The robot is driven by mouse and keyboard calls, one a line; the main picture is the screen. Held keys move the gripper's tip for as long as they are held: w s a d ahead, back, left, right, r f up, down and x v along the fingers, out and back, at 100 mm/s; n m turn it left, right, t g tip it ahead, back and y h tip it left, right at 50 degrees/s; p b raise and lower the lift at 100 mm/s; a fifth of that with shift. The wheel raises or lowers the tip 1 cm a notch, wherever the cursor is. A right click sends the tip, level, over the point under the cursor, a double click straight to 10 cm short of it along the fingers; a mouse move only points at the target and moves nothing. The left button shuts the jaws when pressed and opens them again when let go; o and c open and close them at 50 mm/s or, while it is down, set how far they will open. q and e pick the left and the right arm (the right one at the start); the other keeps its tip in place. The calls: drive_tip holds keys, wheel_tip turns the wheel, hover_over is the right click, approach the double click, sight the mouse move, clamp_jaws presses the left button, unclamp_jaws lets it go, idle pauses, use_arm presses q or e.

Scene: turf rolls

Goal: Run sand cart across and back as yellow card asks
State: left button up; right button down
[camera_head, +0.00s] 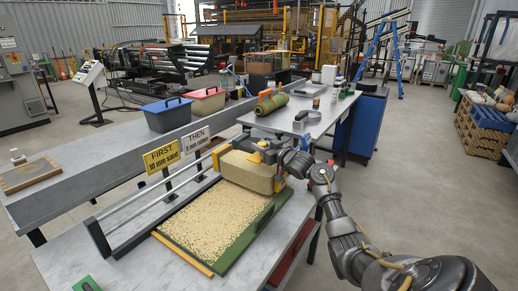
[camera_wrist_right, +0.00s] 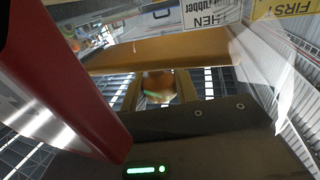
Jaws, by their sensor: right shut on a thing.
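The sand cart (camera_head: 247,172) is a tan, box-like hopper with yellow end parts, at the far end of the tray on the near bench. My right gripper (camera_head: 270,152) is at the top of the cart, shut on it; the exact grip is partly hidden by the wrist. The yellow card (camera_head: 162,157) reads "FIRST 10 mm sand" and stands left of the cart. A white card (camera_head: 197,141) beside it reads "THEN" and a rubber line. Sand-coloured grain covers the turf bed (camera_head: 208,222) in front of the cart. Both cards show at the wrist view's top edge. My left gripper is not in view.
A metal rail (camera_head: 150,202) runs along the bed's left side, and a green edge strip (camera_head: 246,240) along its right. Blue (camera_head: 167,115) and red (camera_head: 207,102) lidded boxes stand on the bench behind. A green roll (camera_head: 271,105) lies on the far table.

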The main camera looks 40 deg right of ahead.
drive_tip(key=shift+d+r, duration=0.2)
drive_tip(key=c, duration=1.5)
unclamp_jaws()
drive_tip(key=o, duration=0.4)
drive_tip(key=shift+d+f, duration=0.15)
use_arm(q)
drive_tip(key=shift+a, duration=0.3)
use_arm(e)
drive_tip(key=shift+o, duration=0.2)
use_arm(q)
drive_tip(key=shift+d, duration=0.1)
use_arm(e)
drive_tip(key=shift+s, duration=0.2)
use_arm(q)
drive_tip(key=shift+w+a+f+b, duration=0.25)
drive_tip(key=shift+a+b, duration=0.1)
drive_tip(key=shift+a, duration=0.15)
use_arm(e)
drive_tip(key=s, duration=1)
drive_tip(key=shift+s, duration=0.2)
